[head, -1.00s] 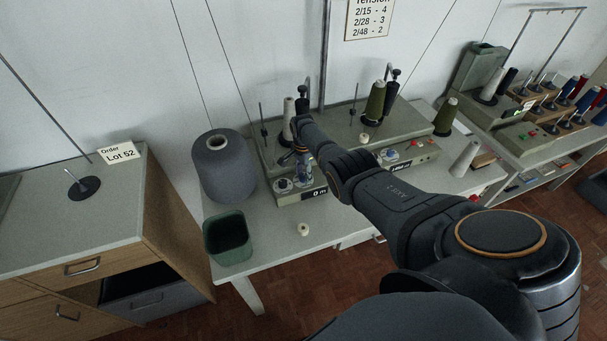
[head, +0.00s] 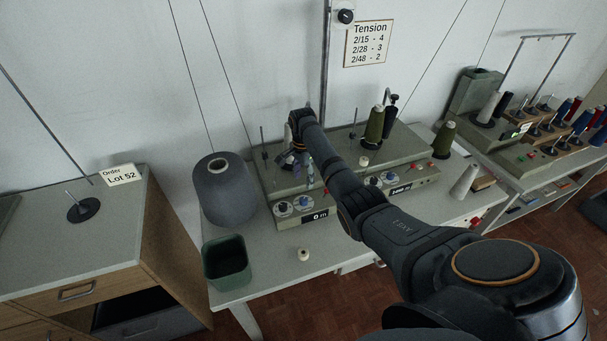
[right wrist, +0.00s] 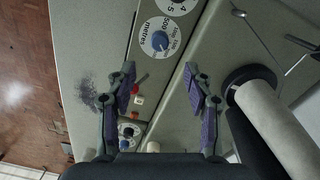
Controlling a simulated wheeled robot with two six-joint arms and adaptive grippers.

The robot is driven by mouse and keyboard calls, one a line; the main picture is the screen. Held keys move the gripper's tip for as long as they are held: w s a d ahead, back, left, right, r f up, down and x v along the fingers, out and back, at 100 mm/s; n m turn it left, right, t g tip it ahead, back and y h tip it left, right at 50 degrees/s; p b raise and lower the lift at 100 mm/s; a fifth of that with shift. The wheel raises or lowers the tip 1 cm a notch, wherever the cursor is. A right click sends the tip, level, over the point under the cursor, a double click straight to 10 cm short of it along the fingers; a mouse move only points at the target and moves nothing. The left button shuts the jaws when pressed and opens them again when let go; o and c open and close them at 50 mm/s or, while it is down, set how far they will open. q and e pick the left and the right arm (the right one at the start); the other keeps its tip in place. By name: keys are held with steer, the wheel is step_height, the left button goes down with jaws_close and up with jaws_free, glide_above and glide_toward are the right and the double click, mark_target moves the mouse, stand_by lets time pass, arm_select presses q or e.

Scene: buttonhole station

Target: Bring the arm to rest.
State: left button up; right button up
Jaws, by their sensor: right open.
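My right arm reaches in from the lower right of the head view over the winding machine. My right gripper (head: 298,162) hangs from its end, partly hidden and small, above the machine's left part. In the right wrist view the right gripper (right wrist: 160,82) is open, with its purple-padded fingers well apart and nothing between them but the machine below. A dial with a blue knob (right wrist: 160,41) lies beyond the fingertips. A pale cone (right wrist: 275,120) stands close beside the right finger; I cannot tell whether they touch. My left gripper is not in view.
The winding machine (head: 405,187) stands on a pale table with olive cones (head: 374,125). A large grey cone (head: 223,190), a green bin (head: 226,263) and a small pale spool (head: 303,254) are at its left and front. A wooden cabinet (head: 170,225) stands left.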

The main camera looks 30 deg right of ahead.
steer(key=shift+r, duration=0.75)
